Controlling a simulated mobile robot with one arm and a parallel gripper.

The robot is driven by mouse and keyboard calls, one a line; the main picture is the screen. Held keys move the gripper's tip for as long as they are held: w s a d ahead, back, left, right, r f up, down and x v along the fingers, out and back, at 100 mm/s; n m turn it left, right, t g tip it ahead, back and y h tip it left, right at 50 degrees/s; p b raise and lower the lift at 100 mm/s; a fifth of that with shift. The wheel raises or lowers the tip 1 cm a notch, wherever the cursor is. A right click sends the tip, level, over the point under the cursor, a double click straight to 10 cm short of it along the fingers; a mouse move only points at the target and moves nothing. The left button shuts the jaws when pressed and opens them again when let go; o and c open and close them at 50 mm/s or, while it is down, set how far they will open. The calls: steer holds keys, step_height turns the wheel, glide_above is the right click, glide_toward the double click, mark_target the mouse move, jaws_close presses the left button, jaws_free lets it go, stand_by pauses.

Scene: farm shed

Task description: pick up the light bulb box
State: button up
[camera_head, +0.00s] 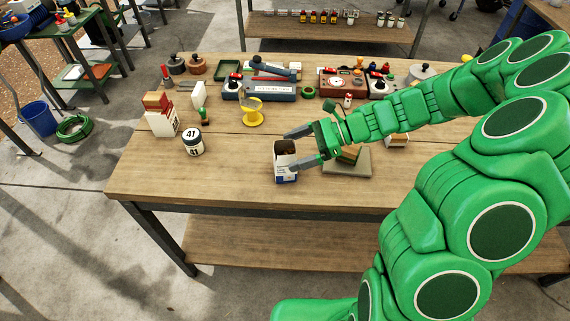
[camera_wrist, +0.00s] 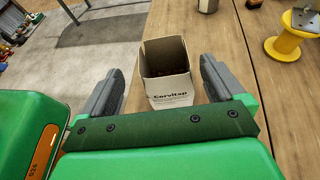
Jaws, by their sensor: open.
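A small open-topped white carton (camera_head: 286,174) with a blue lower part stands upright near the front edge of the workbench; I take it for the light bulb box. Its inside looks dark brown. In the wrist view the carton (camera_wrist: 168,88) shows dark print on its near face. My gripper (camera_head: 291,150) is open, with one grey finger on each side of the carton. In the wrist view my gripper (camera_wrist: 163,68) shows a gap between each finger and the carton. Contact is not visible.
A yellow spool (camera_head: 253,117) stands behind the carton. A grey plate (camera_head: 350,163) lies to the right, partly under my arm. Several tools line the back.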

mark_target(278, 153)
steer(key=shift+w+x, duration=0.2)
steer(key=shift+x, duration=1.05)
steer(key=shift+w+x, duration=0.25)
steer(key=shift+x, duration=1)
steer(key=shift+a, duration=0.1)
steer(key=c, duration=1.3)
